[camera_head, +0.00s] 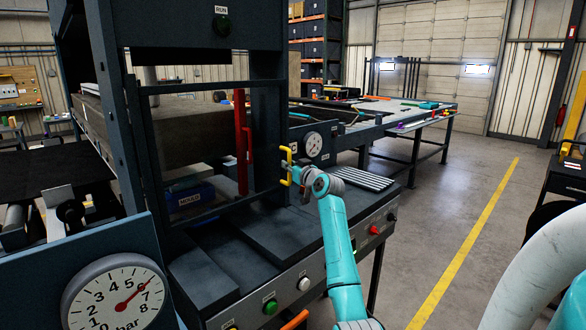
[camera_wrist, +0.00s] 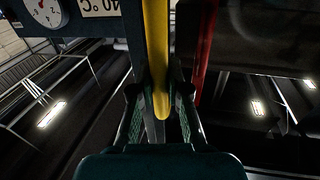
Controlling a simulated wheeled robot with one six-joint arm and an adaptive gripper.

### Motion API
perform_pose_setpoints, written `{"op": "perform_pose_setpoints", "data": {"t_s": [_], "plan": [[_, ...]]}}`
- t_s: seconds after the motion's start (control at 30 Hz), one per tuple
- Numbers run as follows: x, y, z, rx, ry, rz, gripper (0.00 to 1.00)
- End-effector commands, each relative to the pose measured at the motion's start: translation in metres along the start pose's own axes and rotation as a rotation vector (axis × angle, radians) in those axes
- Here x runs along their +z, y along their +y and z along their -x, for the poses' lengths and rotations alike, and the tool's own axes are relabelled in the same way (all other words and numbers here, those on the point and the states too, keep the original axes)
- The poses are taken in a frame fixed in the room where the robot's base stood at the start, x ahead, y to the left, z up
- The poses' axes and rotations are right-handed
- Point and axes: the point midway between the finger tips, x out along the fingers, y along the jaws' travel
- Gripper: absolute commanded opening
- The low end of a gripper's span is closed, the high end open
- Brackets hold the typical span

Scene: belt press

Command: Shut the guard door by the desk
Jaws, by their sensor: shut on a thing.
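The guard door (camera_head: 212,88) is a dark-framed panel across the front of the press on the left in the head view. Its yellow handle (camera_head: 286,160) is at the door's right edge, by the press's right column. My gripper (camera_head: 293,174) is at this handle. In the wrist view, my gripper (camera_wrist: 160,100) has a finger on each side of the yellow handle (camera_wrist: 157,50) and is shut on it. I cannot tell whether the door is fully against the press frame.
A red upright bar (camera_head: 241,145) and a blue mould (camera_head: 192,198) are behind the door frame. A desk (camera_head: 428,112) with loose items stands at the back right. A large gauge (camera_head: 116,297) is at front left. The floor (camera_head: 440,215) to the right is clear.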

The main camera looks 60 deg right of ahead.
Motion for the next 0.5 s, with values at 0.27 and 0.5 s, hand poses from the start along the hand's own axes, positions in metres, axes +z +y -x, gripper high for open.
{"op": "perform_pose_setpoints", "data": {"t_s": [0.27,0.5], "plan": [[0.0010,0.0006,0.0006,0.002,-0.001,0.000,0.27],[0.0008,0.0006,0.0057,0.002,0.000,0.001,0.27]]}}
